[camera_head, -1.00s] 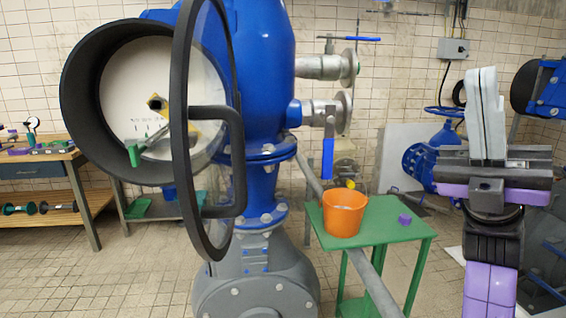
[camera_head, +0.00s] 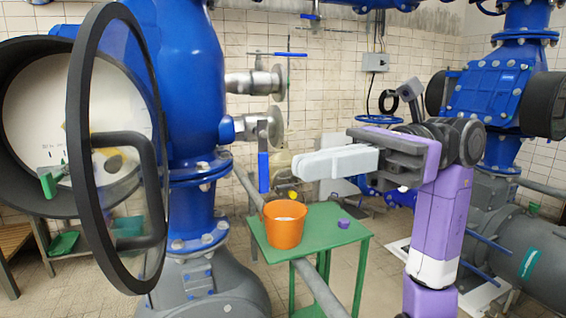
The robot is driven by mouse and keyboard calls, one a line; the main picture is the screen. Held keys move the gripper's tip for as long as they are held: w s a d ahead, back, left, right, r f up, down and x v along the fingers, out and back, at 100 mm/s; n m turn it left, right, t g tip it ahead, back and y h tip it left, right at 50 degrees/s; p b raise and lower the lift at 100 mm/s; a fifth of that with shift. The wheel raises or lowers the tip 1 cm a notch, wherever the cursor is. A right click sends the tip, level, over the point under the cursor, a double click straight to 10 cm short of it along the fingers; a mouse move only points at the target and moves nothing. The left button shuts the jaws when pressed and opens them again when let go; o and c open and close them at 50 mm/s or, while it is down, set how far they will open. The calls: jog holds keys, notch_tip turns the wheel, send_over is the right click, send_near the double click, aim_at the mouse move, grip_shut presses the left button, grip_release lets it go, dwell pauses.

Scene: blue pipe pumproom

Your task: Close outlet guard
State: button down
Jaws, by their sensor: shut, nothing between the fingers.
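The outlet guard (camera_head: 76,130) is a round, clear cover with a black rim and a black bracket-shaped handle (camera_head: 148,190). It stands swung open, seen nearly edge-on, in front of the outlet housing (camera_head: 22,195). The housing is a black round drum with a pale dial face (camera_head: 40,110) and a green-handled lever (camera_head: 48,182) inside. My gripper (camera_head: 298,165) is shut and empty. It points left, above the green table and well to the right of the guard, touching nothing.
A blue pipe column (camera_head: 185,90) stands just behind the guard. A valve with a blue lever (camera_head: 263,170) juts out right of it. An orange bucket (camera_head: 285,228) and a small purple object (camera_head: 343,223) sit on a green table (camera_head: 325,240) below my gripper.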

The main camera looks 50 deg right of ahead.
jog(key=p+x, duration=0.2)
jog(key=x, duration=1)
jog(key=shift+a+p, duration=0.25)
jog(key=shift+p, duration=0.1)
jog(key=shift+w, duration=0.1)
